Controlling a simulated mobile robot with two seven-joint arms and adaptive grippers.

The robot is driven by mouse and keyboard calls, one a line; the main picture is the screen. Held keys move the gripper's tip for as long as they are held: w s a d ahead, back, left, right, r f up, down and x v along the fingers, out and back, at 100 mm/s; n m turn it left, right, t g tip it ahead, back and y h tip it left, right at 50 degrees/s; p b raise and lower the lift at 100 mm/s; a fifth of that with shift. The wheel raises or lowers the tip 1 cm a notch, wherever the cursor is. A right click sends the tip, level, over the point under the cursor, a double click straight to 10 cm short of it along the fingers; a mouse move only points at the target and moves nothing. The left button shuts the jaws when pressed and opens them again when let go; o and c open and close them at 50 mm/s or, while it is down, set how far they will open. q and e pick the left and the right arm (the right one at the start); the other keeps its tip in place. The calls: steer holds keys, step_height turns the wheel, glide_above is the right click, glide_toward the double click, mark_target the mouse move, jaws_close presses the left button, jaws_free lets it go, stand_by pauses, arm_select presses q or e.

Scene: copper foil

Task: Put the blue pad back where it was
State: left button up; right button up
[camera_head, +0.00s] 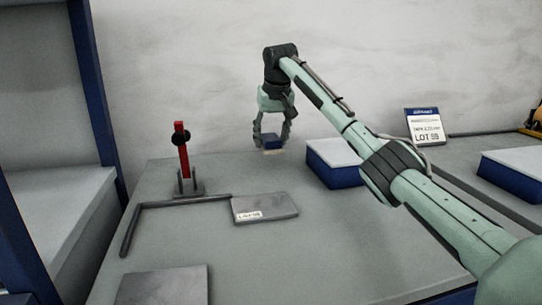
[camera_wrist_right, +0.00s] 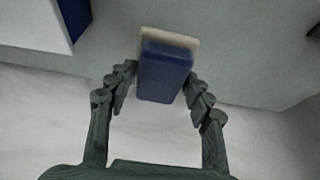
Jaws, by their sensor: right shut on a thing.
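The blue pad (camera_head: 272,144) is a small blue block with a pale layer on its lower side. My right gripper (camera_head: 271,138) is shut on it near the far edge of the grey table. In the right wrist view the pad (camera_wrist_right: 164,75) sits between the two fingers of the gripper (camera_wrist_right: 160,88), its pale layer facing away from the palm. I cannot tell whether the pad touches the table or hangs just above it. My left gripper is not in view.
A blue box with a pale top (camera_head: 336,176) stands right of the pad. A red post (camera_head: 182,153) stands at left, behind a dark L-shaped bar (camera_head: 130,231). A labelled grey plate (camera_head: 270,203) lies mid-table, another plate (camera_head: 165,286) in front. A lot sign (camera_head: 424,125) stands behind.

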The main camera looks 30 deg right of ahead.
mark_target(273, 139)
steer(key=shift+f, duration=0.55)
step_height(273, 139, down, 4)
steer(key=shift+f, duration=0.1)
steer(key=o, duration=1.1)
steer(key=shift+f, duration=0.15)
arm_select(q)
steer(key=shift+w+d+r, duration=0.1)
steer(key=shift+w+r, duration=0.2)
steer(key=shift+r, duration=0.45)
arm_select(e)
steer(key=v, duration=0.8)
steer(key=shift+w+d, duration=0.1)
steer(key=shift+w, duration=0.15)
